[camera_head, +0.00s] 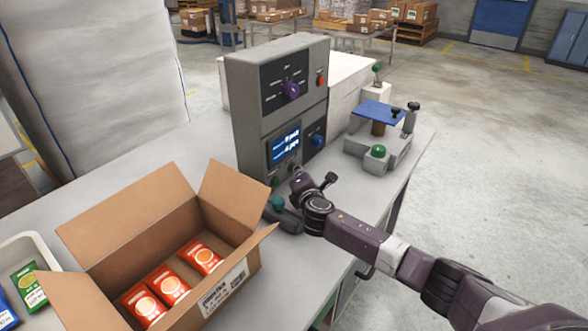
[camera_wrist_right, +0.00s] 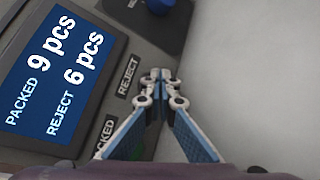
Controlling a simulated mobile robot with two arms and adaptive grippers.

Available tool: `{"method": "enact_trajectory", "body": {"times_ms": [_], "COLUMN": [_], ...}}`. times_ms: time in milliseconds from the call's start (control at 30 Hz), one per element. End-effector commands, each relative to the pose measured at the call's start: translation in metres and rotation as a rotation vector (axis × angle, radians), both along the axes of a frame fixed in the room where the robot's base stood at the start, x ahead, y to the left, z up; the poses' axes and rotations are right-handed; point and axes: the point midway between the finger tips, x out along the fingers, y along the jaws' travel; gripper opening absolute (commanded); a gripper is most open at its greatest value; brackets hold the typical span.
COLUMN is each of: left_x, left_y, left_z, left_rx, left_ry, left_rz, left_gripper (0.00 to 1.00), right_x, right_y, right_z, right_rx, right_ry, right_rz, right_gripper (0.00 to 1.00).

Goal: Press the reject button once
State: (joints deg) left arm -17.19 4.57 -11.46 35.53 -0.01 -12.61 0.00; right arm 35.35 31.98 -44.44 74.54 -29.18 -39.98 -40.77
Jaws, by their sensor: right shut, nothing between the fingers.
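The grey control unit (camera_head: 252,95) stands on the bench. Its screen (camera_head: 284,145) reads PACKED 9 pcs and REJECT 6 pcs in the right wrist view (camera_wrist_right: 58,70). The REJECT label (camera_wrist_right: 128,77) is beside my fingertips, and the partly covered PACKED label (camera_wrist_right: 105,135) is nearer my wrist. My right gripper (camera_wrist_right: 160,75) is shut and empty, its tips close to the panel face beside the REJECT label. It also shows at the unit's lower front in the head view (camera_head: 297,175). I see no reject button; the fingers may hide it. Whether they touch it, I cannot tell.
An open cardboard box (camera_head: 150,215) with orange packets stands left of my gripper. A purple knob (camera_head: 290,91), a red button (camera_head: 320,80) and a blue knob (camera_head: 317,140) are on the unit. A fixture with a green knob (camera_head: 378,151) stands to the right.

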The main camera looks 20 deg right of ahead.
Motion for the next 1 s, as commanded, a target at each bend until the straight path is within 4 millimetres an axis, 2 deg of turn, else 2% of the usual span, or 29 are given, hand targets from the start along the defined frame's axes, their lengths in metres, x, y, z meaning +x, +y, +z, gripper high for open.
{"method": "enact_trajectory", "body": {"times_ms": [500,800,1000], "left_x": [0.000,0.000,0.000], "left_y": [0.000,0.000,0.000], "left_z": [0.010,0.010,0.018], "left_rx": [0.000,0.000,0.000], "left_ry": [0.000,0.000,0.000], "left_rz": [0.000,0.000,0.000], "left_gripper": [0.00,0.00,0.00], "right_x": [-0.015,-0.016,-0.030], "right_y": [-0.007,-0.008,-0.017], "right_z": [0.001,0.000,0.001], "right_rx": [0.000,0.000,0.000], "right_ry": [-0.001,0.000,0.003], "right_rz": [0.002,0.001,0.001], "right_gripper": [0.00,0.00,0.00]}}
